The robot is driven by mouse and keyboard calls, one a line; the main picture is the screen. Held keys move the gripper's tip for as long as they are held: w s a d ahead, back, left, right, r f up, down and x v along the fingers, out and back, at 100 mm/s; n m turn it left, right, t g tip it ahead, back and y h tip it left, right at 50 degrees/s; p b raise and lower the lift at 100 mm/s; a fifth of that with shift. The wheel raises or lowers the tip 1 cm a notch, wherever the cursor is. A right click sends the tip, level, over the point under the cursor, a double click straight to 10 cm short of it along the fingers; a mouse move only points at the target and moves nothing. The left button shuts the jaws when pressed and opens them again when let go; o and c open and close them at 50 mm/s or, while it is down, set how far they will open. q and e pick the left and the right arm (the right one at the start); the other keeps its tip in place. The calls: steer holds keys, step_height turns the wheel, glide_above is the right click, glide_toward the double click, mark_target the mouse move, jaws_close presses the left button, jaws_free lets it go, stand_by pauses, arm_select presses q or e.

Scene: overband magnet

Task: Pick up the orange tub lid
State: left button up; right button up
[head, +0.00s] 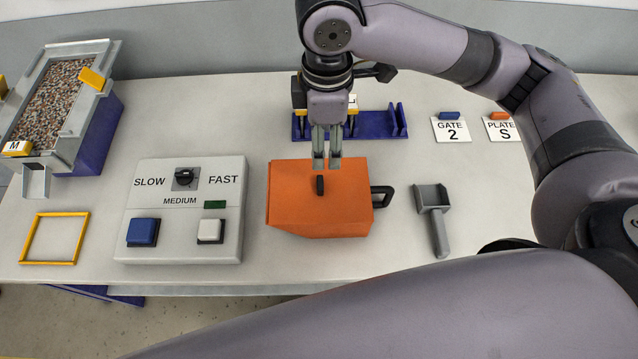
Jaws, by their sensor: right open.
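The orange tub lid (300,213) covers an orange tub in the middle of the table, with a small dark upright knob (320,185) on top. A black loop handle (382,196) sticks out on the tub's right side. My right gripper (327,165) points down at the far part of the lid, just behind the knob in the picture. Its fingers are open with nothing between them. I cannot tell whether the fingertips touch the lid. My left gripper is not in view.
A control box (184,210) with a dial and buttons stands left of the tub. A grey scoop (435,212) lies on the right. A blue rack (385,122) stands behind my gripper. A hopper of granules (68,95) and a yellow frame (55,238) are at left.

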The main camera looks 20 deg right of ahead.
glide_above(320, 182)
steer(key=f, duration=0.6)
steer(key=d+f, duration=0.1)
steer(key=f, duration=0.2)
steer(key=shift+p, duration=0.4)
steer(key=f, duration=0.2)
steer(key=a+f+p, duration=0.1)
steer(key=f, duration=0.1)
steer(key=shift+f, duration=0.8)
steer(key=c, duration=1.3)
steer(key=shift+r, duration=0.15)
step_height(320, 182, up, 20)
steer(key=b, duration=0.1)
